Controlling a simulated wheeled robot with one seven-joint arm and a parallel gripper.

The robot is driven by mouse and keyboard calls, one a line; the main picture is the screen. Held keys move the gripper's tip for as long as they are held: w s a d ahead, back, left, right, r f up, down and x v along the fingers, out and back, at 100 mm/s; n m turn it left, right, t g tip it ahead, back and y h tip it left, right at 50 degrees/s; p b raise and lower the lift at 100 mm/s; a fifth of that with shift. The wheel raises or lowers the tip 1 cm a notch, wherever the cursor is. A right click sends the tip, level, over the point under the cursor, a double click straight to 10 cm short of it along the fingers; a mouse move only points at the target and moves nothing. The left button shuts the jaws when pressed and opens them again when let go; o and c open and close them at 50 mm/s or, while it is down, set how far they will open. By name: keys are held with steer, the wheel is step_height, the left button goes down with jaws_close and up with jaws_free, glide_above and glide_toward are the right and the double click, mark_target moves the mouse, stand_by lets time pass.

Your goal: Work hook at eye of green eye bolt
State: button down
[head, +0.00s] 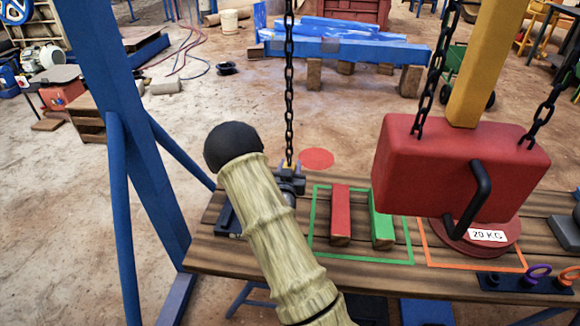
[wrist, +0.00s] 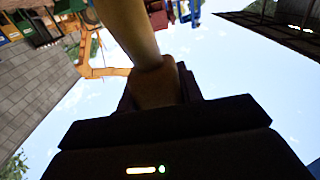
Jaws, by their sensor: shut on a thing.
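In the wrist view my gripper (wrist: 155,98) is dark and seen from behind. It is shut on the lower end of a tan rod (wrist: 135,30), which runs up out of the picture. The rod's far end is out of view there. In the head view a pale, ribbed, bamboo-like shaft (head: 265,225) with a black ball at its upper end crosses the foreground; I cannot tell whether it is the same rod. My jaws are not clear in that view. A chain (head: 289,80) ends in a small yellowish piece (head: 289,164). I cannot make out a green eye bolt.
The wooden bench (head: 350,265) carries red (head: 340,215) and green (head: 381,225) blocks. A red weight (head: 455,165) hangs on chains at right. A black plate with purple (head: 538,272) and orange (head: 570,275) rings lies at front right. A blue post (head: 125,120) stands left.

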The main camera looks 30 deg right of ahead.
steer(key=shift+r+v, duration=0.25)
steer(key=shift+v, duration=1.05)
steer(key=shift+s+a+r, duration=0.1)
steer(key=shift+s+a, duration=0.35)
steer(key=shift+a, duration=0.2)
steer(key=shift+s+r, duration=0.1)
steer(key=shift+s, duration=0.55)
steer(key=v, duration=0.3)
steer(key=b+v, duration=0.1)
steer(key=v, duration=0.1)
steer(key=shift+a+r, duration=0.15)
steer(key=shift+r, duration=0.2)
